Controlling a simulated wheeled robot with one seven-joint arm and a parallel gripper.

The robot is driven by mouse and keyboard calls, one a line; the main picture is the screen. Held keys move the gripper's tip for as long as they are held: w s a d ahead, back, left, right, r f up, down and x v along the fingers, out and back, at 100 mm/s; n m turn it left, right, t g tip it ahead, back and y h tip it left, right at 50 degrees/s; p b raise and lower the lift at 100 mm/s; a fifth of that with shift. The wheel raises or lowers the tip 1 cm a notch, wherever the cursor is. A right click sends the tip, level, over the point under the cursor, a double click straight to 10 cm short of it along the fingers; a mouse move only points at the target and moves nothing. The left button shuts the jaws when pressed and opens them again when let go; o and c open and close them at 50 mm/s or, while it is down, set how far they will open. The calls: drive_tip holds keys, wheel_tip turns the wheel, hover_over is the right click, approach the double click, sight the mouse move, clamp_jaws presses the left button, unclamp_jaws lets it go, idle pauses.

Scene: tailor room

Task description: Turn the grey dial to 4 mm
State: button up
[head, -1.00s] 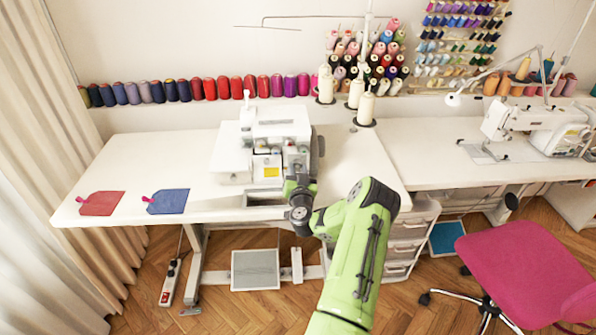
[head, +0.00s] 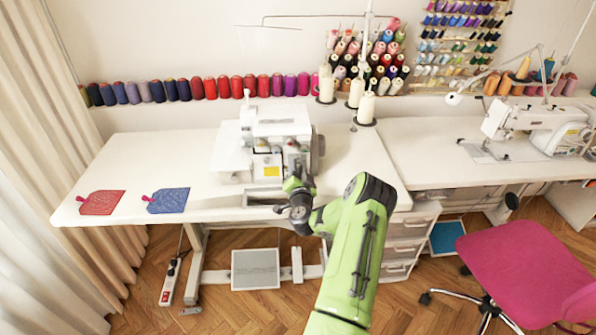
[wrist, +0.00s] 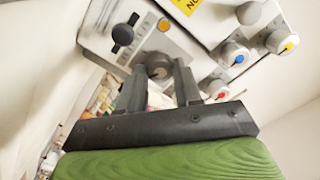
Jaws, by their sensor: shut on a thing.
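The white overlock machine (head: 281,122) stands on the table, and my gripper (head: 297,174) reaches its lower front. In the wrist view the round grey dial (wrist: 158,66) is on the machine's face, between the tips of my two dark fingers. My gripper (wrist: 160,82) is shut on the dial. The fingers hide parts of its sides, and I cannot read its setting or any scale. In the head view my arm hides the dial.
Beside the dial are a black knob (wrist: 122,34), an orange button (wrist: 164,24) and knobs with blue (wrist: 236,56), yellow (wrist: 286,43) and red (wrist: 220,91) marks. A red fabric piece (head: 101,203) and a blue one (head: 169,201) lie on the table's left. A pink chair (head: 527,264) stands right.

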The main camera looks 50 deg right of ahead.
drive_tip(key=m, duration=0.6)
drive_tip(key=m+p, duration=0.1)
drive_tip(key=m, duration=0.5)
drive_tip(key=shift+m, duration=0.3)
idle(0.4)
drive_tip(key=o, duration=1)
drive_tip(key=shift+o, duration=0.2)
drive_tip(key=shift+s, duration=0.1)
